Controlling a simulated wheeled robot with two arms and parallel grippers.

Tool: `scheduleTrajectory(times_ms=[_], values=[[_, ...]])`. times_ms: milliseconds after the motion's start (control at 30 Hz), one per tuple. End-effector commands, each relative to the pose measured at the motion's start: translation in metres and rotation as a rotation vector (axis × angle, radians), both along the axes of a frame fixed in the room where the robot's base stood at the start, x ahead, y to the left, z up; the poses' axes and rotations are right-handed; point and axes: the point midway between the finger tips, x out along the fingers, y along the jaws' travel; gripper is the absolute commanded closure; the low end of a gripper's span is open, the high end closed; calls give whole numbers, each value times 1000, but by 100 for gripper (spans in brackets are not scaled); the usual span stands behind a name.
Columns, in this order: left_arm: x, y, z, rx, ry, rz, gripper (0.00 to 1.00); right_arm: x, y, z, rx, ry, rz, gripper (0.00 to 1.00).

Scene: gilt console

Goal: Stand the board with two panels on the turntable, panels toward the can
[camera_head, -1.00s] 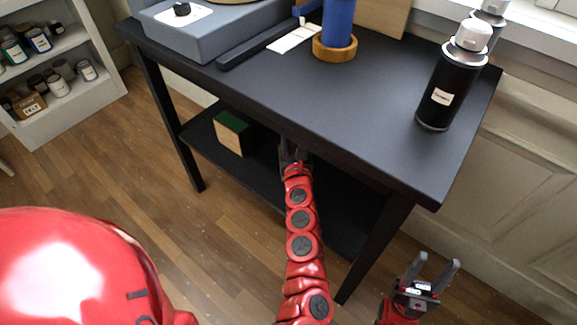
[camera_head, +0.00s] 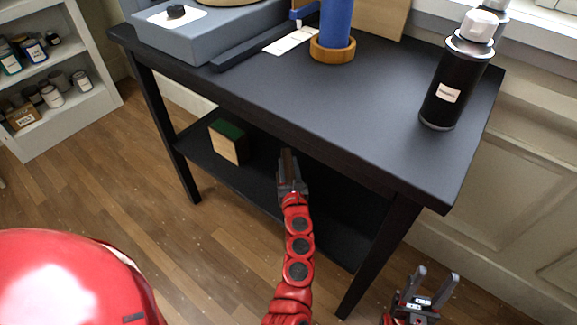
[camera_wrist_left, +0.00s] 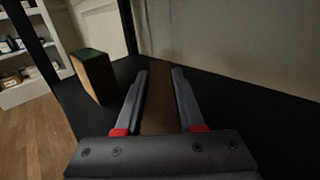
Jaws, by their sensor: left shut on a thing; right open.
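My left gripper (camera_head: 290,176) is shut on a narrow brown board (camera_wrist_left: 160,95), seen edge-on between the fingers in the left wrist view. Its panels cannot be made out. In the head view this gripper is over the lower shelf, below the tabletop's front edge. The turntable, a grey-blue base (camera_head: 205,38) with a tan disc (camera_head: 222,2), is at the tabletop's back left, cut off by the picture's top. A black can (camera_head: 456,82) with a white label and pale cap stands at the right of the tabletop. My right gripper (camera_head: 432,284) is open and empty, right of the table.
A green-topped wooden block (camera_head: 227,142) stands on the black lower shelf (camera_head: 262,178). A blue cylinder (camera_head: 337,22) stands in a wooden ring (camera_head: 332,50) on the tabletop (camera_head: 345,105). A dark bar (camera_head: 250,48) and white card (camera_head: 290,41) lie beside the turntable. The tabletop's front middle is clear.

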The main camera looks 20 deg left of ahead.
Motion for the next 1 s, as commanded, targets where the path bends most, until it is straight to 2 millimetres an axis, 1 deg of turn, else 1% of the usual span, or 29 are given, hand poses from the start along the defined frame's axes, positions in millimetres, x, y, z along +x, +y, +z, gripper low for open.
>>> scheduleTrajectory(times_ms=[67, 100, 167, 200, 267, 533, 633, 767, 1000], values=[[0, 0, -3, 0, -1, 1, 100, 0, 0, -4, 0, 0, 0, 50], [0, 0, -3, -1, 0, 1, 61, 0, 0, -4, 0, 0, 0, 50], [0, 0, -2, -1, 0, 0, 50, 0, 0, -3, 0, 0, 0, 50], [0, 0, -2, -1, 0, 0, 43, 0, 0, -3, 0, 0, 0, 50], [0, 0, -2, 0, 0, 0, 33, 0, 0, -3, 0, 0, 0, 50], [0, 0, -2, 0, 0, 0, 33, 0, 0, -2, 0, 0, 0, 50], [0, 0, 4, 1, 0, -1, 33, 0, 0, 4, 0, 0, 0, 50], [-18, -11, -1, -2, 2, -4, 33, 0, 0, 2, 0, 0, 0, 50], [-71, -34, 0, 1, 3, -4, 33, 0, 0, 3, 0, 0, 0, 50]])
